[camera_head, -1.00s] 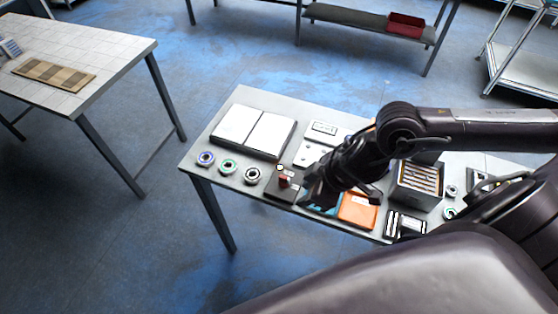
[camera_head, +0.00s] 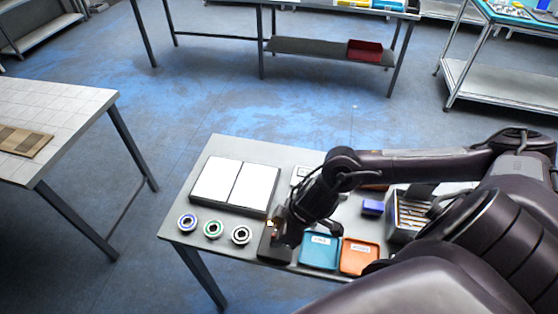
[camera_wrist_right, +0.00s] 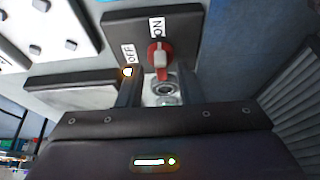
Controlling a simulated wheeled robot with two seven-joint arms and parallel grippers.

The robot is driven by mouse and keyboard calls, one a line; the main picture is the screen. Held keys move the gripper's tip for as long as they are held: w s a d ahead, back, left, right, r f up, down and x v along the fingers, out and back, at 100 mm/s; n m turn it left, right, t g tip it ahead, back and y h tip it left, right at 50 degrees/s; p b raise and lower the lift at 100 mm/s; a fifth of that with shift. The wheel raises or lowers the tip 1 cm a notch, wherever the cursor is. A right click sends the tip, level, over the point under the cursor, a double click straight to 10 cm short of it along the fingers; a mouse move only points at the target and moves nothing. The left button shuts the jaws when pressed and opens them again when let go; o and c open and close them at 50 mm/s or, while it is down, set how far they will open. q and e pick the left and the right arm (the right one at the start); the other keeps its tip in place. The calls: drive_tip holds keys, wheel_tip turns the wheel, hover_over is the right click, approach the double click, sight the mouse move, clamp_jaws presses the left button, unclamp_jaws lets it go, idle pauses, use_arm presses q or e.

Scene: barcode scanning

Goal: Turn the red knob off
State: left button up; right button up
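The red knob (camera_wrist_right: 160,60) sits on a dark box with ON and OFF labels in the right wrist view. Its pale pointer stands roughly upright in that picture, below the ON label (camera_wrist_right: 157,27); the OFF label (camera_wrist_right: 129,54) is to its left. My right gripper (camera_wrist_right: 160,80) is open, one finger on each side, with the knob between or just beyond the fingertips; I cannot tell whether they touch it. In the head view my right gripper (camera_head: 277,228) is down at the dark box (camera_head: 270,248) and hides the knob. My left gripper is out of view.
A small lamp (camera_wrist_right: 128,72) glows near the left finger. On the table, several rings lie left of the box, including a green one (camera_head: 213,229). A white two-panel board (camera_head: 235,182) lies behind. Blue (camera_head: 320,251) and orange (camera_head: 358,257) trays lie to the right.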

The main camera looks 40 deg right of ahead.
drive_tip(key=shift+a+f, duration=0.1)
drive_tip(key=shift+f, duration=0.05)
drive_tip(key=shift+c, duration=0.3)
clamp_jaws()
